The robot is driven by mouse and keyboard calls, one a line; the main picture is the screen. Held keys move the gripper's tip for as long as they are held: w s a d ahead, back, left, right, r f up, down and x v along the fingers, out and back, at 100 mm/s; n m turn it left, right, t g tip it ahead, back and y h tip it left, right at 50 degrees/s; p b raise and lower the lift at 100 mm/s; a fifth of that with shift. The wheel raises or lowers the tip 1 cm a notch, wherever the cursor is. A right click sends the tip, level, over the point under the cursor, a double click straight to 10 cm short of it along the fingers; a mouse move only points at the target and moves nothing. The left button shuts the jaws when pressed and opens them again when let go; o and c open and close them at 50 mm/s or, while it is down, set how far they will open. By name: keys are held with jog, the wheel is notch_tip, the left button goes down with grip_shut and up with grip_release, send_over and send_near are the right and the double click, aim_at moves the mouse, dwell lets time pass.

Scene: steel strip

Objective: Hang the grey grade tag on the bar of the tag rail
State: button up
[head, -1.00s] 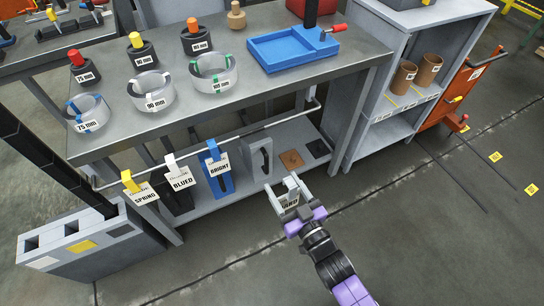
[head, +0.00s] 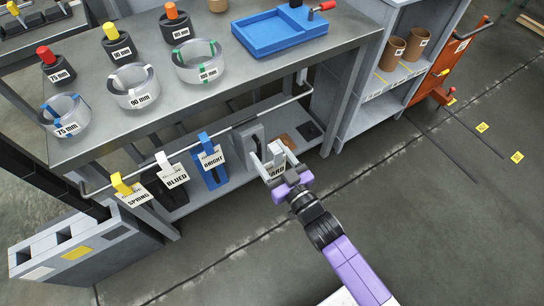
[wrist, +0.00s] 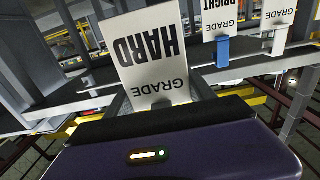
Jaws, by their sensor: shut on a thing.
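The grade tag reading HARD (head: 277,170) is held by my gripper (head: 279,163), with its grey hook part rising between and above the jaws. In the wrist view its white plate (wrist: 150,55) fills the centre, the lettering upside down. My gripper is shut on it. The tag rail's bar (head: 285,103) runs under the front edge of the bench. The tag is in front of the bar's right part and looks apart from it; the exact gap cannot be told. Yellow SPRING (head: 122,185), white BLUED (head: 164,162) and blue BRIGHT (head: 206,146) tags hang on the bar to the left.
Behind the held tag, the lower shelf (head: 190,204) carries a grey upright holder (head: 247,140) and a brown pad (head: 287,140). The bench top (head: 205,105) above holds rings, plugs and a blue tray (head: 262,47). A stretch of bar right of BRIGHT carries no tag.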

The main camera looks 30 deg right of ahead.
jog(key=w, duration=0.4)
jog(key=w+f, duration=0.1)
jog(key=w, duration=0.4)
jog(key=w+b, duration=0.1)
jog(key=w, duration=0.4)
jog(key=shift+w+f, duration=0.2)
jog(key=shift+r+p, duration=0.65)
jog(key=shift+r, duration=0.1)
dwell(0.4)
jog(key=shift+f, duration=0.2)
jog(key=shift+f+b, duration=0.95)
jog(key=shift+b, duration=0.15)
jog(key=shift+f+b, duration=0.55)
jog(key=shift+f, duration=0.05)
jog(key=o, duration=1.6)
jog(key=shift+c, duration=0.2)
